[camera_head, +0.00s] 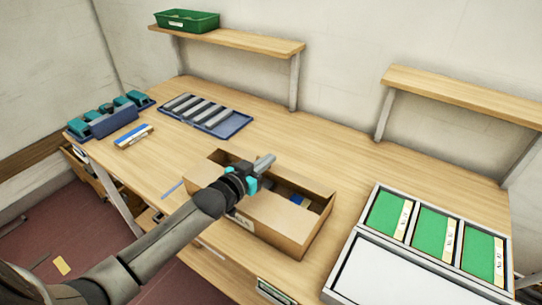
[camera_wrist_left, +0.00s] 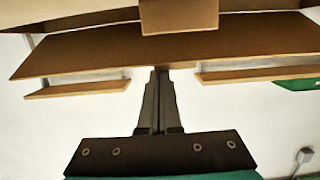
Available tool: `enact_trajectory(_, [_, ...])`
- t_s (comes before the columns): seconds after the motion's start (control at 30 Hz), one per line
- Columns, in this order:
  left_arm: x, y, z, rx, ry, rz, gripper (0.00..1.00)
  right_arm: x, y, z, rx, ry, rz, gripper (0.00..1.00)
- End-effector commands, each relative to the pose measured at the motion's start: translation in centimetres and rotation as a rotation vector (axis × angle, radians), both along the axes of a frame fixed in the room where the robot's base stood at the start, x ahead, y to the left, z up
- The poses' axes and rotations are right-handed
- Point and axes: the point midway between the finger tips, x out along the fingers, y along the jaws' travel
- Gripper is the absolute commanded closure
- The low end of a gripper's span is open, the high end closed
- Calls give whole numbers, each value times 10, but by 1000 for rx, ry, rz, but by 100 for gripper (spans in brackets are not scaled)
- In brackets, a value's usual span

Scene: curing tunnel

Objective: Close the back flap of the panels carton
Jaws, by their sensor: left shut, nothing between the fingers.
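The panels carton (camera_head: 287,239) is an open brown cardboard box on the bench, with a white label on its front. Blue and dark items show inside its right part. A brown cardboard flap stands up along its back edge (camera_head: 306,187). My left gripper (camera_head: 266,160) is shut and empty, above the back left part of the carton, and its arm hides some of the box. My right gripper is not in view.
A white tray (camera_head: 390,274) with green panels lies to the right. A blue tray (camera_head: 232,127) with grey strips and teal-and-blue holders (camera_head: 112,121) lie to the left. Wall shelves (camera_head: 235,39) (camera_head: 460,92) overhang the back; a green bin (camera_head: 187,21) sits on one. Bench behind the carton is clear.

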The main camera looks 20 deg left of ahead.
Motion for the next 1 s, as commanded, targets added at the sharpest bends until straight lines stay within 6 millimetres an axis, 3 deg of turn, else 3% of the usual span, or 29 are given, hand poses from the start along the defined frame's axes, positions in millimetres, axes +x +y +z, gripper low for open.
enact_trajectory(0.03, [-5, 0, -12, -11, -32, 3, 100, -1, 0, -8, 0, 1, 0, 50])
enact_trajectory(0.33, [-15, 1, -23, -34, -223, 1, 100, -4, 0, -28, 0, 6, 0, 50])
enact_trajectory(1.0, [-20, 2, -29, -32, -220, 0, 100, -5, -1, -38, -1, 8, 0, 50])
